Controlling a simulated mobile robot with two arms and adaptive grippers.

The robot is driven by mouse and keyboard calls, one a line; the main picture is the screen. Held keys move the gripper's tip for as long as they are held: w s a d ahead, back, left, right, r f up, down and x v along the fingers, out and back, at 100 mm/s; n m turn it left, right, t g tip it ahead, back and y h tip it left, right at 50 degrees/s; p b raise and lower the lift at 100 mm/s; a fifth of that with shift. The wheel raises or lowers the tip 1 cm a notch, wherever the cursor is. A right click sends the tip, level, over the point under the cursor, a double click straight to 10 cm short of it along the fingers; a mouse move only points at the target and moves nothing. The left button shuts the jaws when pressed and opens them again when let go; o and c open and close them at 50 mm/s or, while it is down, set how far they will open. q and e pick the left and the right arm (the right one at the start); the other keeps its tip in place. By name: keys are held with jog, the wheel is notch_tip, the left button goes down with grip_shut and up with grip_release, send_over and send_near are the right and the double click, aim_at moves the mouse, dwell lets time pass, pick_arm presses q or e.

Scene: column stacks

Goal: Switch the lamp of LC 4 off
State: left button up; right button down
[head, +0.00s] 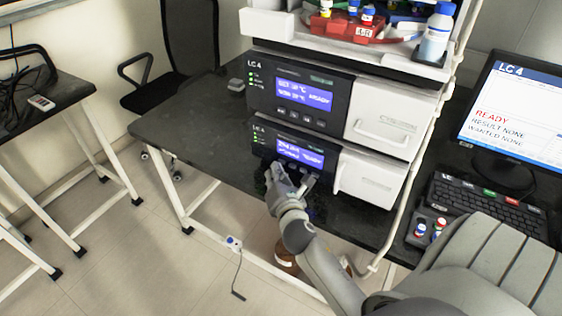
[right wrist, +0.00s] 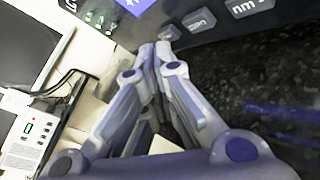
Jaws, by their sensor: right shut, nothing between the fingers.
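The LC 4 stack has two dark-fronted modules. The upper module (head: 350,75) and the lower module (head: 256,150) both have a lit blue screen, small green lights at the left and a row of buttons. My right gripper (head: 273,172) is shut and empty at the lower module's front, by its button row; its tips hide part of that row. In the right wrist view the closed fingertips (right wrist: 155,48) are at the panel, left of a button marked "nm" (right wrist: 250,8) and another button (right wrist: 199,20). I cannot tell whether they touch. My left gripper is not in view.
A monitor (head: 515,115) at the right reads LC 4, READY, RESULT NONE, WANTED NONE. Bottles and a red rack (head: 350,28) stand on top.

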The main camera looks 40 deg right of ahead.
jog(key=shift+w+d, duration=0.15)
jog(key=shift+d, duration=0.2)
dwell(0.6)
jog(key=shift+a, duration=0.15)
jog(key=shift+s+a, duration=0.35)
jog(key=shift+a, duration=0.25)
jog(key=shift+s+a+f, duration=0.1)
jog(key=shift+s+a, duration=0.1)
jog(key=shift+a, duration=0.35)
jog(key=shift+s+a, duration=0.25)
jog(key=shift+a, duration=0.35)
jog(key=shift+s+a, duration=0.25)
jog(key=shift+a, duration=0.35)
jog(key=shift+s+a, duration=0.25)
jog(key=shift+a, duration=0.35)
